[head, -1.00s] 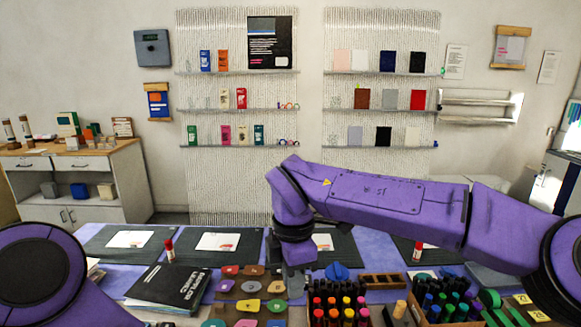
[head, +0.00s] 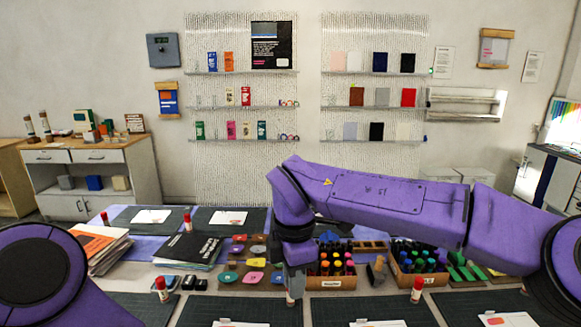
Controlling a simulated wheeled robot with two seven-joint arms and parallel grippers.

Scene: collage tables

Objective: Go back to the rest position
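My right arm reaches in from the right, purple, and bends down near the middle of the head view. Its grey gripper (head: 292,285) points down over the table, between the coloured pads and the bottle crate. The fingertips are small and I cannot tell whether they are open or shut. A small pale and reddish thing (head: 291,298) shows right at the fingertips. I cannot tell whether it is held or stands behind them. Of my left arm only a rounded purple link shows at the lower left. My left gripper is not in view.
The table carries dark mats (head: 455,307), red-capped sticks (head: 416,289), a black folder (head: 188,249), a paper stack (head: 98,247), coloured pads (head: 256,262) and two crates of bottles (head: 331,283). A cabinet (head: 88,180) stands back left. Open floor shows behind the table.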

